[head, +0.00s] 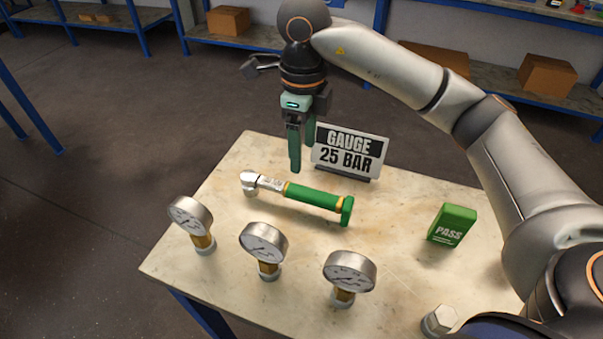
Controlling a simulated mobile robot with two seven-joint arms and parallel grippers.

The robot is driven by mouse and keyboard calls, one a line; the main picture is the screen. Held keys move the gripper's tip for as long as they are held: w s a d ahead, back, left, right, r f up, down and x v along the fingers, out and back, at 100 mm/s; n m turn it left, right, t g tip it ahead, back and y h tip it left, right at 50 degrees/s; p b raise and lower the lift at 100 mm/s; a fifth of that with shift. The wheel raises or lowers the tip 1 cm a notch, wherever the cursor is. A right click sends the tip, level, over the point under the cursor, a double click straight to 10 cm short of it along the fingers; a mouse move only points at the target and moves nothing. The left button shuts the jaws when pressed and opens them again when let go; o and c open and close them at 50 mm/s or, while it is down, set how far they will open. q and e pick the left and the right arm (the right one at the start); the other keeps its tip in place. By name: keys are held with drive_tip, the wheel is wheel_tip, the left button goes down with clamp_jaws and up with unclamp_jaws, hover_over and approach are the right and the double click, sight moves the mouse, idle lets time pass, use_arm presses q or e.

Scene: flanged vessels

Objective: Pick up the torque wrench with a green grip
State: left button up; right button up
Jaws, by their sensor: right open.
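The torque wrench with a green grip (313,196) lies on the table. Its silver head points left and its green end is at the right, in front of the sign. My right gripper (301,165) hangs above the far part of the table, fingers pointing down, behind the wrench and apart from it. It is open with nothing between its fingers. My left gripper is not in view.
A sign reading "GAUGE 25 BAR" (348,154) stands right beside my right gripper. Three pressure gauges (264,243) stand along the table's near side. A green "PASS" block (453,225) and a hex metal piece (440,320) are at the right. Bare tabletop (400,205) lies between wrench and block.

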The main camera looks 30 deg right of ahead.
hover_over(302, 190)
wheel_tip(302, 190, down, 6)
drive_tip(key=shift+s+f, duration=0.1)
drive_tip(key=shift+f, duration=0.15)
drive_tip(key=shift+f+p, duration=0.5)
drive_tip(key=shift+f, duration=2.45)
clamp_jaws()
drive_tip(key=shift+r, duration=0.1)
